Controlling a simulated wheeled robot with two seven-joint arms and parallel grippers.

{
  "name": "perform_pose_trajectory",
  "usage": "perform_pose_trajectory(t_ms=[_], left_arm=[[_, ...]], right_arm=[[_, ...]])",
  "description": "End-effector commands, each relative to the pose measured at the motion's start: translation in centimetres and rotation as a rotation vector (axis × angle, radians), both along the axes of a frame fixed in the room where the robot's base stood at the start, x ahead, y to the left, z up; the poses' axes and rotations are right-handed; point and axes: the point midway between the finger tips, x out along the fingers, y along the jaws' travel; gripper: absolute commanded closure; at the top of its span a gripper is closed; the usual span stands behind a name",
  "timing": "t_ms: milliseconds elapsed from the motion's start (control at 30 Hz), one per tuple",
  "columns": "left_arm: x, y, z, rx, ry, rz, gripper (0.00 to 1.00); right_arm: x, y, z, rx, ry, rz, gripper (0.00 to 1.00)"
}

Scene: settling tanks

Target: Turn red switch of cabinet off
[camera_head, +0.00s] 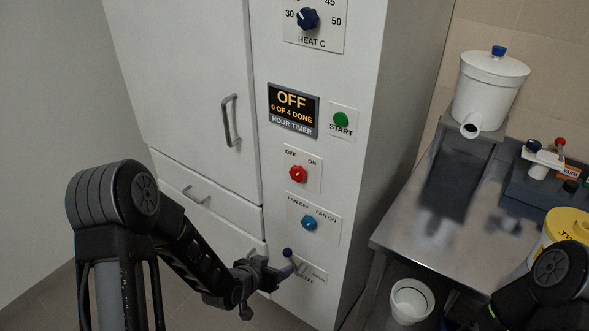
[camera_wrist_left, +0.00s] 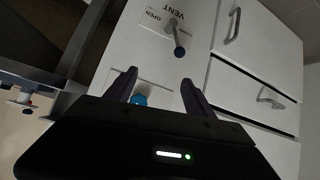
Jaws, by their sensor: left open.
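The red switch (camera_head: 298,174) is a round red knob on a white plate on the cabinet (camera_head: 350,120), with OFF marked at upper left and ON at upper right. Which mark it points to is too small to tell. My left gripper (camera_head: 285,268) is open in front of the lower cabinet panel, below the red switch and the blue fan knob (camera_head: 308,223). In the left wrist view the open fingers (camera_wrist_left: 160,88) show with the blue knob (camera_wrist_left: 138,100) just beyond them. The red switch is not visible there. My right gripper is out of view.
A vent lever (camera_wrist_left: 177,38) with a dark ball end sits close to the left gripper. Above the red switch are the timer display (camera_head: 293,108), reading OFF, and a green start button (camera_head: 341,119). A metal bench (camera_head: 400,225) stands at right, with a white bucket (camera_head: 411,300) below.

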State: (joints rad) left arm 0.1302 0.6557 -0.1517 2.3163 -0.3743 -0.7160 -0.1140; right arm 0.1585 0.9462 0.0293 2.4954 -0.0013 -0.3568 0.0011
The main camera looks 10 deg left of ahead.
Motion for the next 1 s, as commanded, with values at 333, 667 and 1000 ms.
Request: perform_pose_trajectory(t_ms=[333, 667, 1000], left_arm=[[8.0, 1.3, 19.0, 0.257, -0.766, -0.267, 0.37], [8.0, 1.2, 19.4, 0.269, -0.784, -0.268, 0.37], [10.6, 0.0, 19.5, 0.267, -0.783, -0.269, 0.37]], right_arm=[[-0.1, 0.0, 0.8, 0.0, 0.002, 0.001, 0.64], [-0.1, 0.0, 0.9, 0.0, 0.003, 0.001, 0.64], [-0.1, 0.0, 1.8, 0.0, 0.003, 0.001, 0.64]])
